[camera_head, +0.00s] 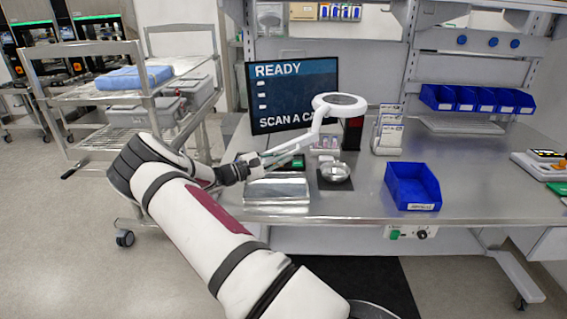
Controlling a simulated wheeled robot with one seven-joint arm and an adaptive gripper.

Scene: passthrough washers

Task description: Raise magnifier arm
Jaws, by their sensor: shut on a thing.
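The magnifier is white, with a ring-shaped head (340,99) above the back middle of the metal workbench. Its thin magnifier arm (296,143) slopes down to the left from the head. My gripper (257,164), small and dark, comes in from the left and is at the lower left end of this arm. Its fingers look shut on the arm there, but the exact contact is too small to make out. The lower part of the magnifier's mount is hidden or hard to tell from the things around it.
A monitor (293,93) stands behind the magnifier. A blue bin (412,187) sits to the right. A wire cart (95,90) stands left of the bench (480,170).

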